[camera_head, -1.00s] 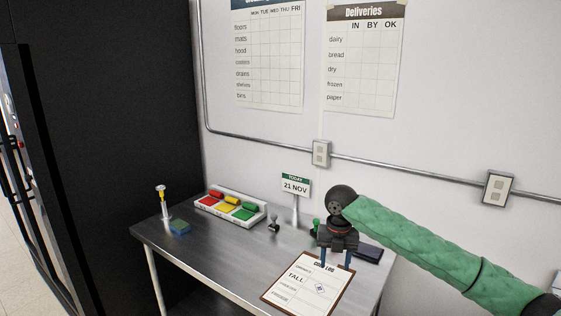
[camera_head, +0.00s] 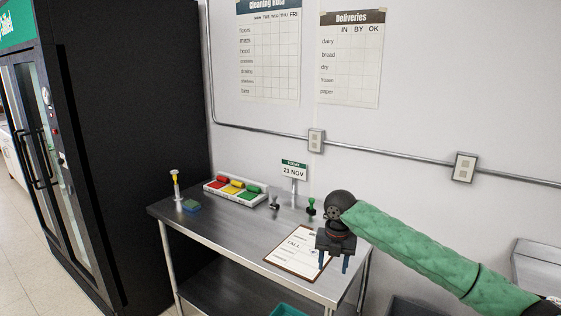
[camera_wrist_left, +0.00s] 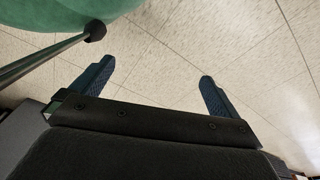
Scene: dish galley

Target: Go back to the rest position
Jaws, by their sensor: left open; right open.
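My right gripper (camera_head: 333,262) is open and empty in the head view. It is in front of the right end of the steel table (camera_head: 225,240), and its dark blue fingers point down. It overlaps the right edge of the clipboard (camera_head: 290,262) in the picture; I see no contact. My left gripper is outside the head view. In the left wrist view it (camera_wrist_left: 156,92) is open, with nothing between its fingers and pale floor tiles (camera_wrist_left: 165,45) beyond them.
On the table are a tray of coloured blocks (camera_head: 234,193), a date sign (camera_head: 294,170), stamps (camera_head: 311,207), a yellow-topped dispenser (camera_head: 177,188) and a blue-green sponge (camera_head: 191,205). A black cabinet (camera_head: 125,140) stands at left. A teal bin (camera_head: 287,310) shows at the bottom.

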